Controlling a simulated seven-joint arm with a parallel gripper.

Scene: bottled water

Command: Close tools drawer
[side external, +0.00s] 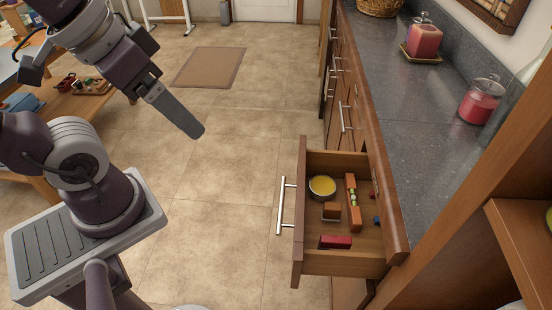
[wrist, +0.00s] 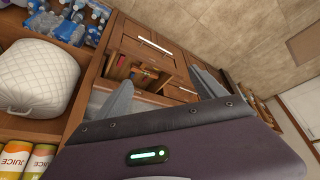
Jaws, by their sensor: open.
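The tools drawer (side external: 343,262) stands pulled out from the wooden cabinet below the grey counter in the side external view. Its metal bar handle (side external: 281,206) is on the left-facing front. Inside are a yellow-topped round container, wooden pieces and a red block. The wrist view shows the open drawer (wrist: 150,58) too, with its handle (wrist: 155,46) above the fingers. My gripper (side external: 193,128) is in the air to the left of the drawer, apart from it and above the floor. In the wrist view its two fingers (wrist: 162,90) are spread with nothing between them.
The counter (side external: 420,120) holds a red jar (side external: 481,100) and a pink canister (side external: 424,38). Other cabinet fronts beyond the drawer look shut. Tiled floor (side external: 230,180) is clear left of the drawer. A wooden shelf (side external: 525,235) stands at the near right.

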